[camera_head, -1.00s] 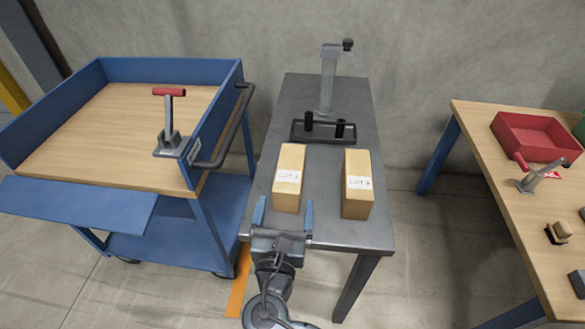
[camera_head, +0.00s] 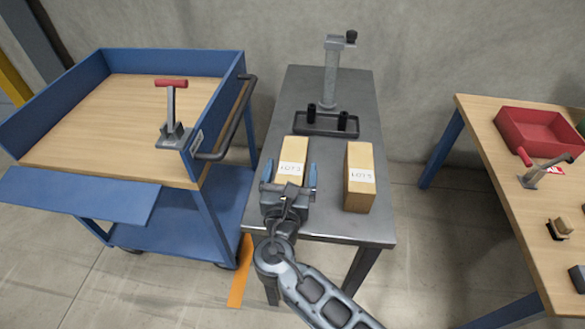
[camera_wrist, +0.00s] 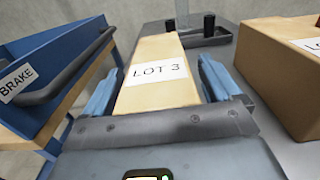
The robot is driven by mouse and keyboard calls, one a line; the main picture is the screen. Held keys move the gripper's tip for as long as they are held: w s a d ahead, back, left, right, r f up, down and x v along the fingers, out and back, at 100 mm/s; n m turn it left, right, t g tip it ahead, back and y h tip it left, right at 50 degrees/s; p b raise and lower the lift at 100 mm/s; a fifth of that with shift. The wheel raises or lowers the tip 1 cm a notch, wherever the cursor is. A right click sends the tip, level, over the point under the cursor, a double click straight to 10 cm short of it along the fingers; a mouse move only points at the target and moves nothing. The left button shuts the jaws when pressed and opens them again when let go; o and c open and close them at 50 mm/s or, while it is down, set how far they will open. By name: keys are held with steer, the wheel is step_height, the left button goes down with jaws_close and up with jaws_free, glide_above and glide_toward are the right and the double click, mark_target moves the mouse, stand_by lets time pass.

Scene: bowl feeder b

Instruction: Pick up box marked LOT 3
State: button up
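The wooden-coloured box marked LOT 3 (camera_head: 292,150) stands on the grey metal table, left of a second box. Its label reads clearly in the wrist view (camera_wrist: 158,72). My gripper (camera_head: 289,177) is open, with its blue fingers on either side of the near part of this box. In the wrist view the fingers (camera_wrist: 158,85) flank the box, with a small gap visible at the left; contact on the right cannot be told. The second box (camera_head: 359,195) stands to the right, with a label too small to read surely.
The grey table (camera_head: 325,228) carries a post stand (camera_head: 329,80) and a black tray (camera_head: 303,128) with two black pegs behind the boxes. A blue cart (camera_head: 218,110) with a handle is close on the left. A wooden table (camera_head: 490,170) with a red bin (camera_head: 535,145) stands right.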

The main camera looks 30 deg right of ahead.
steer(key=c, duration=1.4)
steer(key=shift+r, duration=0.2)
